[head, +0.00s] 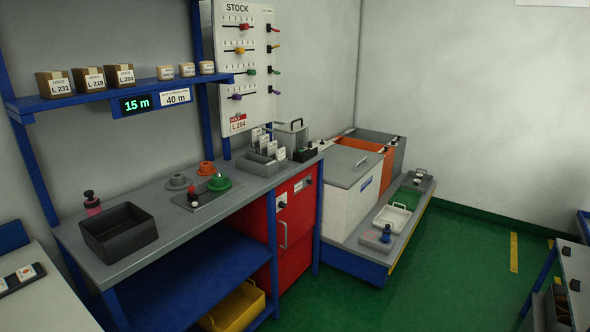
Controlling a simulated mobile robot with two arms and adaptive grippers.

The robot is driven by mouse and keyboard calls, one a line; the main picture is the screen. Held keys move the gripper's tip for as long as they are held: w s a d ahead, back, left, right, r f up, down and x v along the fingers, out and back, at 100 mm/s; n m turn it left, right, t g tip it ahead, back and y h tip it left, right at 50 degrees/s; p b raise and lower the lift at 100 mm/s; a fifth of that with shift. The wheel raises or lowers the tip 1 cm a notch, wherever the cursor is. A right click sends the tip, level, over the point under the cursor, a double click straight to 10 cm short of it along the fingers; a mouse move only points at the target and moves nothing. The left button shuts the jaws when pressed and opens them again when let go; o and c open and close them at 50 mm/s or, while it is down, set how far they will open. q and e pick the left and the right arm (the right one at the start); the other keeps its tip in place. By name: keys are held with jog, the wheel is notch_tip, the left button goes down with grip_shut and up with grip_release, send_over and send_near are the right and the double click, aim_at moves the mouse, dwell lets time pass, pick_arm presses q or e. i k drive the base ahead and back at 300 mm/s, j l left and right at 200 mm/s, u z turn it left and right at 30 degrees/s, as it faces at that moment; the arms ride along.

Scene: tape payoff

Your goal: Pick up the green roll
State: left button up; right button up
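The green roll (220,184) sits on the grey workbench (165,240), at the right of a small group of round pieces. It looks like a flat disc with a raised middle, and it lies at or over the edge of a dark flat plate (205,199); I cannot tell its exact contact. An orange roll (205,169) is just behind it and a grey roll (177,182) is to its left. A small red-topped piece (192,190) stands close on its left. Neither of my grippers shows in the head view.
A grey box with cards (258,166) stands to the right. A blue shelf (60,101) with small boxes hangs above. Bare bench lies before the rolls.

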aim_at(222, 183)
jog(key=i+l+z, duration=0.1)
jog(key=i+z, duration=0.2)
jog(key=i, duration=0.2)
jog(key=i+z, duration=0.3)
jog(key=i, duration=0.25)
